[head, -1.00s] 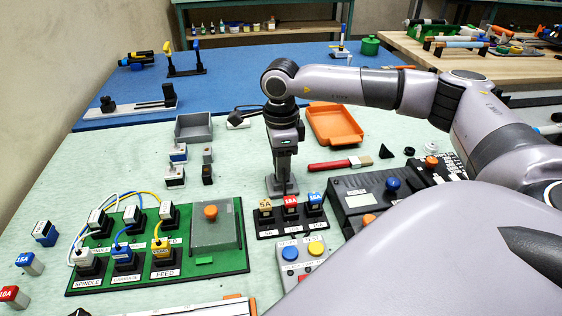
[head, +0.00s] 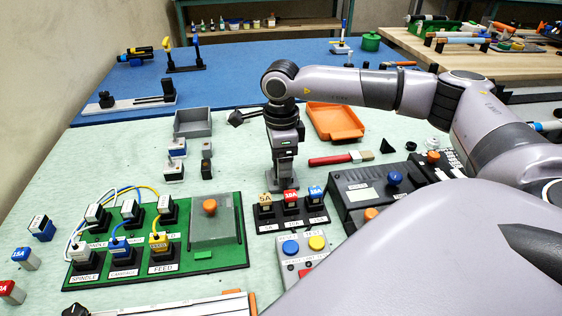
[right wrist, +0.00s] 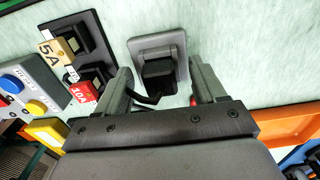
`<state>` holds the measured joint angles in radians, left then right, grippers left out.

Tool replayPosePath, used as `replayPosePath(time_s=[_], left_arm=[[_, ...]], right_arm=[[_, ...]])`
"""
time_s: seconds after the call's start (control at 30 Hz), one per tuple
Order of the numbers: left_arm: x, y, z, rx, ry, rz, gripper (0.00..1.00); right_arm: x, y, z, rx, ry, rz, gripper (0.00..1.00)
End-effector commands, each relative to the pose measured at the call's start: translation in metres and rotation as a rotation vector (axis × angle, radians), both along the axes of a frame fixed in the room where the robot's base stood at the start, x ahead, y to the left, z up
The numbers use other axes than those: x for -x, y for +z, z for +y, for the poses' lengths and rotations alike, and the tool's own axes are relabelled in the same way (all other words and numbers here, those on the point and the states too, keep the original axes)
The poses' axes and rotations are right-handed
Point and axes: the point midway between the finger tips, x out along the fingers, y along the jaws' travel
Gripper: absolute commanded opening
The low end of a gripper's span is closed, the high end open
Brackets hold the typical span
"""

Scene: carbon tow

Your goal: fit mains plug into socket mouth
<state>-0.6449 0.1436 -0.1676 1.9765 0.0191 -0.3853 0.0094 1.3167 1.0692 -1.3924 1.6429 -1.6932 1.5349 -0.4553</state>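My right gripper (right wrist: 160,92) points down at a small grey plate (right wrist: 173,45) on the bench. A black block (right wrist: 158,75), plug-like in shape, stands at this plate between the two fingers. A short dark curved piece, perhaps a cord, shows at its near side. The fingers are spread with a gap on each side of the block. I cannot tell plug from socket mouth here, or how deep anything sits. In the head view the right gripper (head: 284,182) hides most of that spot. My left gripper is not in view.
A fuse panel (head: 265,226) with several labelled blocks lies just nearer than the gripper. A green board (head: 225,262), a red-handled brush (head: 335,159), an orange tray (head: 335,122) and a grey bin (head: 194,122) lie around. A dark corded item (head: 237,118) lies behind left.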

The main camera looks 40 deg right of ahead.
Motion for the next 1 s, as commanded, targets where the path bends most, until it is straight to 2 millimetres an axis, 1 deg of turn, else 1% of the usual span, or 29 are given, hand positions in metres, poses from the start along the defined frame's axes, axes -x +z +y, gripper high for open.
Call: replayPosePath(time_s=[0.2,0.5,0.63,0.77,1.0], left_arm=[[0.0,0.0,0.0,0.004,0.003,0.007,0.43],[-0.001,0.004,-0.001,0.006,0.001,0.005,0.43],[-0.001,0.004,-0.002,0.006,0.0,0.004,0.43],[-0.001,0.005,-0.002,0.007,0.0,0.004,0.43],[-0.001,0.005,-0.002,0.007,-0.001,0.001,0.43]], right_arm=[[0.0,0.001,0.0,0.0,0.0,0.0,0.7],[0.0,0.051,0.0,-0.001,0.001,-0.003,0.7],[0.0,0.066,0.0,0.0,0.0,-0.001,0.7],[0.0,0.071,0.0,0.0,0.0,0.0,0.7],[0.0,0.072,0.0,0.0,0.0,0.0,0.7]])
